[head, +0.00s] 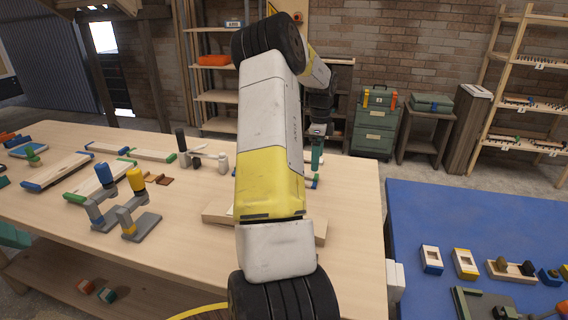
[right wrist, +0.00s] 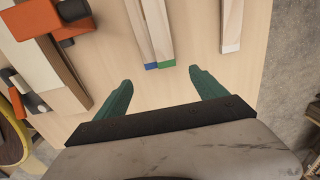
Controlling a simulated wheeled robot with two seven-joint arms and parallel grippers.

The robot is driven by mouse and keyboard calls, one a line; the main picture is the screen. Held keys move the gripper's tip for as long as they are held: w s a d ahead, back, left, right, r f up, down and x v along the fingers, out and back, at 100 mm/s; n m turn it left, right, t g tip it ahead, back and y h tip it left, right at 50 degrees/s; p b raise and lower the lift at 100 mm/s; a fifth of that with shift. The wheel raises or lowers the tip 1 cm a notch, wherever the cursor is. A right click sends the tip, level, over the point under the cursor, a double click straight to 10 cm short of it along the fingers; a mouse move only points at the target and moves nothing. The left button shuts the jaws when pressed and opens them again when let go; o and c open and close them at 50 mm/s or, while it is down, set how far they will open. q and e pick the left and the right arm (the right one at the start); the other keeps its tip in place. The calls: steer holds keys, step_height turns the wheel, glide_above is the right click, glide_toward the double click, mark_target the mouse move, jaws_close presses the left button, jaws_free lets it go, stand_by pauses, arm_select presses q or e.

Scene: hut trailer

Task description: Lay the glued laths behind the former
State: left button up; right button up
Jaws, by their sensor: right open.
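In the right wrist view, two pale laths lie side by side, the blue-ended lath (right wrist: 140,30) and the green-ended lath (right wrist: 158,30). My right gripper (right wrist: 161,78) is open and empty, its green fingers spread on either side of their near ends, apart from them. In the head view this gripper (head: 316,157) shows beyond my arm, over the far part of the bench. A wooden piece (head: 216,213), possibly the former, is mostly hidden behind my arm. I cannot tell whether glue is on the laths. My left gripper is not in view.
A white-ended strip (right wrist: 231,30) lies right of the laths. An orange clamp (right wrist: 62,22) stands at the left on a board (right wrist: 50,70). Grey clamps (head: 140,215) and boards (head: 97,180) occupy the left of the bench (head: 190,265). A blue-topped table (head: 450,215) stands at right.

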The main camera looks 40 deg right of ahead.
steer(key=s+a+r+n+t+y, duration=0.1)
steer(key=a+r+n, duration=0.45)
steer(key=a, duration=0.35)
steer(key=a+r+n+t, duration=0.2)
steer(key=a+r+n, duration=0.3)
steer(key=a, duration=0.5)
steer(key=s+a+r+n+t+y, duration=0.1)
steer(key=a+r+n, duration=0.4)
steer(key=a, duration=0.4)
steer(key=s+a+r+n+t, duration=0.2)
steer(key=s+a+n, duration=1.1)
steer(key=a, duration=0.4)
steer(key=shift+a, duration=0.25)
